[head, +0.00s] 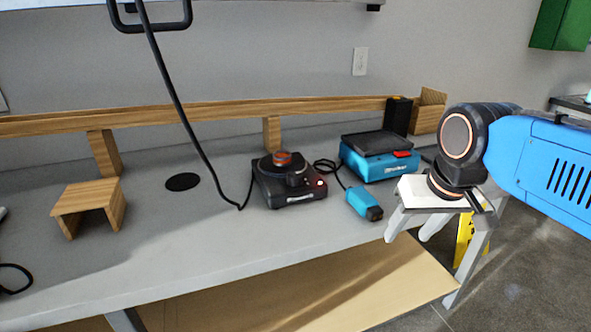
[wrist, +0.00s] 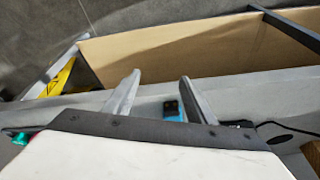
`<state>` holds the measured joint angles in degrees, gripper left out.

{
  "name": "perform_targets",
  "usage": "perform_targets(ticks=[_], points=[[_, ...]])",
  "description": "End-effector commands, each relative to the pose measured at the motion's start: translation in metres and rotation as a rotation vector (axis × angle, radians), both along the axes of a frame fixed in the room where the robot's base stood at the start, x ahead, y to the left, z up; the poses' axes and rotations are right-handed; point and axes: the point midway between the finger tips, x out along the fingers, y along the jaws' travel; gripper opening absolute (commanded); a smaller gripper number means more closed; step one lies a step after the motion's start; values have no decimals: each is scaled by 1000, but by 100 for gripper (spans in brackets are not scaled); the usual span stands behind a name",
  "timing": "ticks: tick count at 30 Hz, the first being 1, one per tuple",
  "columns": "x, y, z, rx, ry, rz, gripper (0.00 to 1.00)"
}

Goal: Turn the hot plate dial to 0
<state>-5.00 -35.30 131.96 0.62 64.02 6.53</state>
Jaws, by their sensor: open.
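A small black appliance (head: 290,190) with a round, orange-ringed top and a lit red light stands on the bench; it looks like the hot plate. I cannot make out the dial or its setting. My gripper (head: 407,237) is open and empty, pointing down at the bench's right end, to the right of the black appliance and apart from it. In the wrist view, my gripper (wrist: 159,80) shows two spread fingers with nothing between the tips. The hot plate cannot be made out in the wrist view.
A blue device (head: 385,165) with a black top stands behind and right of the black appliance. A blue handheld block (head: 364,204) lies between the appliance and my gripper. A black cable (head: 178,95) hangs over the bench. A wooden stand (head: 90,203) is at left, with bare bench (head: 195,235) between.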

Motion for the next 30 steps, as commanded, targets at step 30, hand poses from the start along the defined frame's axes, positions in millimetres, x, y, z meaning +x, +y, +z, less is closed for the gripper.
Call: perform_targets(ticks=[30], points=[[195, 192, 204, 47, 318, -88, 50]])
